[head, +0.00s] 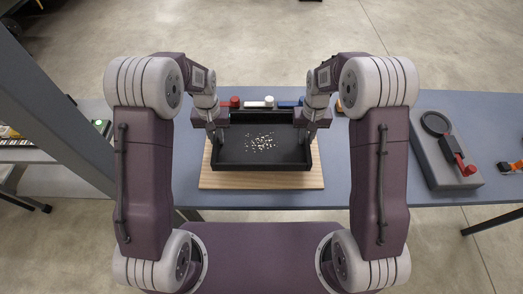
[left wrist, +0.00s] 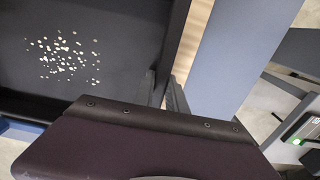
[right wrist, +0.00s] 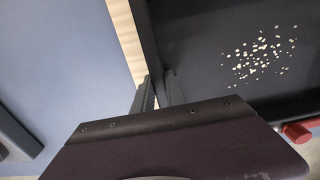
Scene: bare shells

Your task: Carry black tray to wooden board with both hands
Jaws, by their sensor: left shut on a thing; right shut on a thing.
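The black tray (head: 262,160) is in the middle of the head view, with many small pale bits scattered on its floor. It lies over the wooden board (head: 262,181), whose front strip and corners show; whether it touches the board I cannot tell. My left gripper (head: 217,136) is shut on the tray's left wall, and my right gripper (head: 308,135) is shut on its right wall. In the left wrist view the tray (left wrist: 110,35) fills the left half. In the right wrist view the tray (right wrist: 200,40) fills the right half.
The blue-grey table (head: 440,102) extends to both sides. A grey device with a round black top and red-tipped lever (head: 440,160) stands at right. Red (head: 235,102), white (head: 268,101) and other small items sit behind the tray. A grey post (head: 50,95) rises at left.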

